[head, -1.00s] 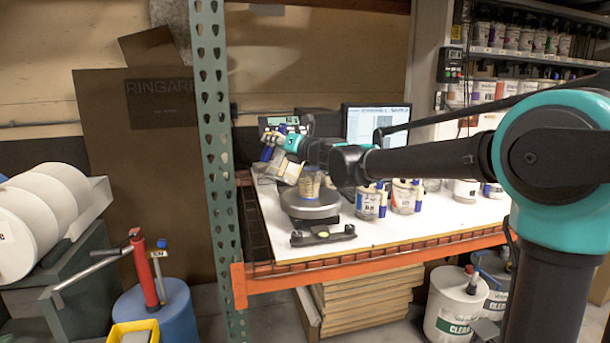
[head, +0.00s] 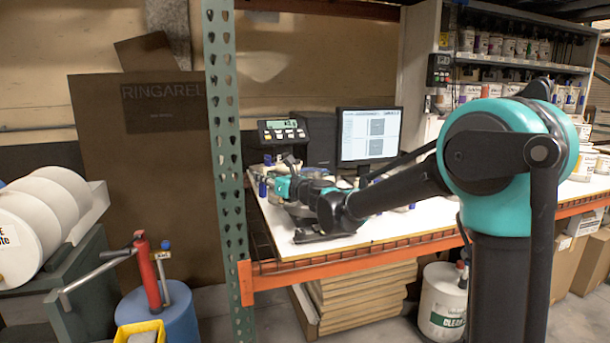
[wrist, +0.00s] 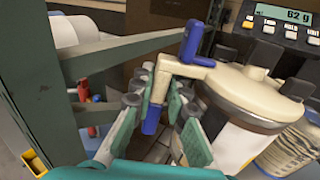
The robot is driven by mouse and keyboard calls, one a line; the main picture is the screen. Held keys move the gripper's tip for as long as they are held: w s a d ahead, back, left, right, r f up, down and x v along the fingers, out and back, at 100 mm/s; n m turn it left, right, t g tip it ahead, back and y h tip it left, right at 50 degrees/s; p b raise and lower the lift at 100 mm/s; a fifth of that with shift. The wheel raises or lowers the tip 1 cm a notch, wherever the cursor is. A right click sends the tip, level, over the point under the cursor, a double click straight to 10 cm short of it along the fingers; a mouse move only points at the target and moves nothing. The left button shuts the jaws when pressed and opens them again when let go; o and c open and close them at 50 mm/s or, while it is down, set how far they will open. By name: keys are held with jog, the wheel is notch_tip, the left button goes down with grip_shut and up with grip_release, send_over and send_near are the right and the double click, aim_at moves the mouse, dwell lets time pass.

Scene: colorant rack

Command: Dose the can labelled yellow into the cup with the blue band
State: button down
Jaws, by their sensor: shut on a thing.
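My gripper (wrist: 152,108) is shut on the cream handle of a can (wrist: 238,140). The can has a cream lid with a blue lever (wrist: 195,42) and a white side with a dark brown patch; its label word is not readable. The can looks tilted in the wrist view. A tan cup (wrist: 288,152) with blue marking is partly visible just behind the can, at the right edge. In the head view my gripper (head: 284,186) is over the left end of the bench, and my arm hides the cup and most of the scale.
The scale display (wrist: 283,30) reads 62 g; it also shows in the head view (head: 283,130). A green rack post (head: 226,170) stands close left of my gripper. Shelves of cans (head: 512,45) are at right.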

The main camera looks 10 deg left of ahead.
jog(key=shift+s+a+f+n, duration=0.2)
jog(key=shift+s+f+n, duration=0.1)
jog(key=shift+f+n, duration=0.2)
jog(key=shift+r+b, duration=0.3)
jog(key=shift+r, duration=2.15)
